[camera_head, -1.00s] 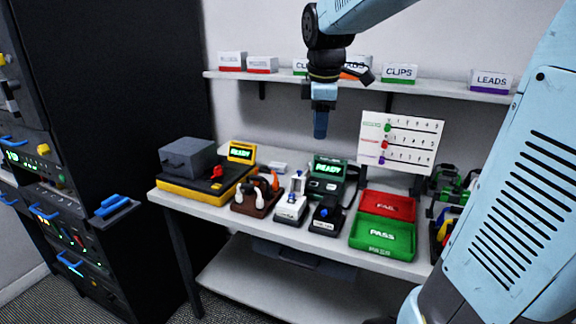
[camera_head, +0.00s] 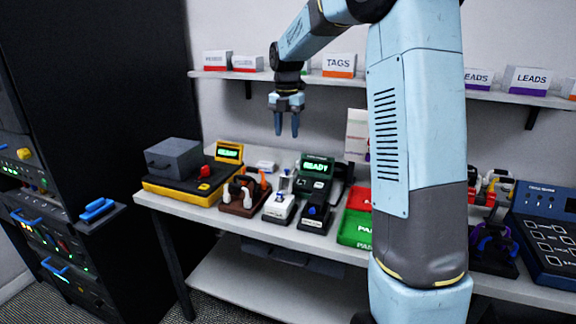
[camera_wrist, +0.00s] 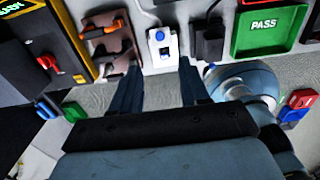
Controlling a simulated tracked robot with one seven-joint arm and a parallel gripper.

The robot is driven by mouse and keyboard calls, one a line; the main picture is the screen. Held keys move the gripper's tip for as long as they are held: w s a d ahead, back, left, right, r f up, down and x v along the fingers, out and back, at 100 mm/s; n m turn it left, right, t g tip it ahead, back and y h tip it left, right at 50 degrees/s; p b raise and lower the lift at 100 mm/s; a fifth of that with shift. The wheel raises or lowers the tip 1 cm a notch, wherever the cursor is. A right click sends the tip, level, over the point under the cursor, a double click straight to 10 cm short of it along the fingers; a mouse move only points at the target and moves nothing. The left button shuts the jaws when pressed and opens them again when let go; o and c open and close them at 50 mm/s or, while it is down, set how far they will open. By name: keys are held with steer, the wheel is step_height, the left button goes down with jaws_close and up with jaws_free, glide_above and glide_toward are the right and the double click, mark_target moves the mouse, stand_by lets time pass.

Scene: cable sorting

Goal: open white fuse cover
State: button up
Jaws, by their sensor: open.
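A small white unit with a clear and blue upright part (camera_head: 279,206) stands on the bench in the head view; it looks like the fuse holder, but I cannot make out its cover for certain. It also shows in the wrist view as a white block with a blue knob (camera_wrist: 161,45), beyond my fingertips. My gripper (camera_head: 287,128) hangs fingers down above the bench, well clear of the unit. In the wrist view my gripper (camera_wrist: 159,70) has its two fingers apart with nothing between them.
A brown stand (camera_head: 240,205) with white and orange handles is left of the white unit, and a black unit (camera_head: 314,216) is right of it. A green PASS tray (camera_head: 353,232) lies further right. A shelf (camera_head: 340,80) with labelled boxes runs behind.

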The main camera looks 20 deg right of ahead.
glide_above(286, 181)
steer(key=f, duration=1.2)
steer(key=shift+s+d+f, duration=0.15)
steer(key=shift+s+f, duration=0.1)
steer(key=shift+f, duration=0.05)
jaws_close()
